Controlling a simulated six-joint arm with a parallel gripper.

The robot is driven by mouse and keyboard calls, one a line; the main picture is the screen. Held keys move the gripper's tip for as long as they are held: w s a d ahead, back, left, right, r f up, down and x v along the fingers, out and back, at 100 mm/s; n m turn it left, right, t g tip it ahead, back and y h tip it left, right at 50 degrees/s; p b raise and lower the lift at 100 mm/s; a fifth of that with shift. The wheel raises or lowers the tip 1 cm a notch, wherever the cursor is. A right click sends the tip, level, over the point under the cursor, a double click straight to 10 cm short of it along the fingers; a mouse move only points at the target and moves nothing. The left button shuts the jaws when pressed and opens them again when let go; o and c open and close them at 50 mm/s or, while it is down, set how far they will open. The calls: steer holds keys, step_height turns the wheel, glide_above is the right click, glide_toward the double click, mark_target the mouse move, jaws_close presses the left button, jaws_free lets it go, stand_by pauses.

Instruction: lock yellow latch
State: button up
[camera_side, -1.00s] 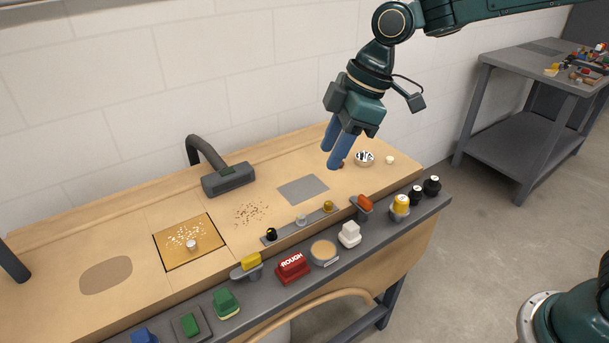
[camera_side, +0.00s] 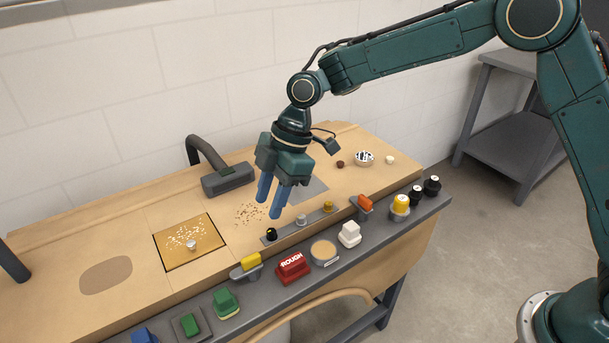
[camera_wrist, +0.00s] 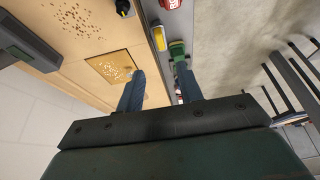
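The yellow latch (camera_side: 251,262) sits on a grey oval base on the dark front rail of the bench, left of the red ROUGH block. It also shows in the wrist view (camera_wrist: 159,38), beyond the fingertips. My gripper (camera_side: 268,210) hangs above the bench top, up and to the right of the latch, with its blue fingers pointing down. In the wrist view the two fingers (camera_wrist: 163,80) stand apart with nothing between them. The gripper is open and touches nothing that I can see.
The red ROUGH block (camera_side: 293,267) is right of the latch, and a green block (camera_side: 226,302) is to its left. A strip with small knobs (camera_side: 301,220) lies behind the rail. A dark curved-arm fixture (camera_side: 228,180) stands at the back. A yellow-capped piece (camera_side: 400,205) is at the right.

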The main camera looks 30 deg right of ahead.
mark_target(252, 256)
steer(key=x, duration=1.3)
steer(key=shift+f, duration=0.3)
jaws_close()
